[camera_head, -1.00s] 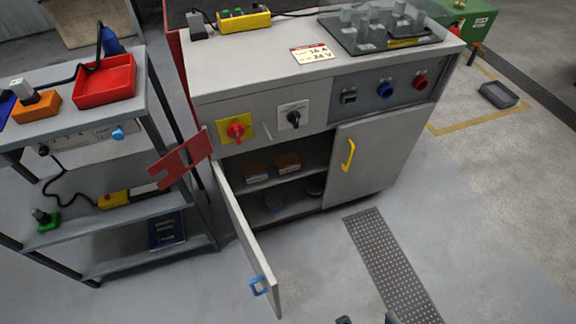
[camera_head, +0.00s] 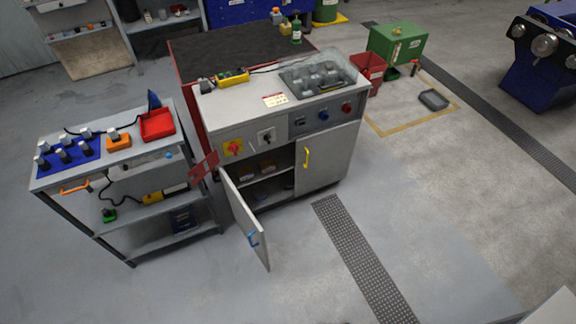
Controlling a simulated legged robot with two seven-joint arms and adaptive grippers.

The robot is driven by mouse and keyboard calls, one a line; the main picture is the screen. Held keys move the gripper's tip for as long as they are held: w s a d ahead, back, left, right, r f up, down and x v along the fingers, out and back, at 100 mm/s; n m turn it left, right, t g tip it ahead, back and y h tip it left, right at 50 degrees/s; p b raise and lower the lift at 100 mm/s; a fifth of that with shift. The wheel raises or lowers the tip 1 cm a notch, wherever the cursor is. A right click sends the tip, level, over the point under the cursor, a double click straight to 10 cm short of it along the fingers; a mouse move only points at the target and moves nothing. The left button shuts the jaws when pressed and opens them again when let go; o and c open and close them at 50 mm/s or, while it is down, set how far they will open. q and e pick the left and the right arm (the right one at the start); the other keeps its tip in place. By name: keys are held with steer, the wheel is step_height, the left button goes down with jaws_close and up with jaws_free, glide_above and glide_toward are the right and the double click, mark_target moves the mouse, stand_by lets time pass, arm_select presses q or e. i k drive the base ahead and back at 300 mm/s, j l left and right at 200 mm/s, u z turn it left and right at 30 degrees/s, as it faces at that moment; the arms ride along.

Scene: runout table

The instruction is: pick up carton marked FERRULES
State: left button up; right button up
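Two small brown cartons sit side by side on the upper shelf inside the open grey cabinet (camera_head: 328,163). One is the left carton (camera_head: 247,174) and the other is the right carton (camera_head: 267,167). Both are small and shadowed, and I cannot read a FERRULES mark on either. The cabinet's left door (camera_head: 245,222), with a blue handle, stands swung open towards me. The right door, with a yellow handle (camera_head: 306,157), is shut. Neither of my grippers is in view.
A grey shelf cart (camera_head: 130,167) with a red tray (camera_head: 157,124) stands left of the cabinet. A red plate (camera_head: 204,165) juts out near the opening. A perforated floor strip (camera_head: 360,258) runs in front. The floor around it is clear. A pale surface edge (camera_head: 552,309) shows at bottom right.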

mark_target(268, 164)
steer(key=i+l+z, duration=0.25)
steer(key=i+z, duration=0.25)
steer(key=i+l+z, duration=0.1)
steer(key=i+z, duration=0.8)
steer(key=i, duration=1.2)
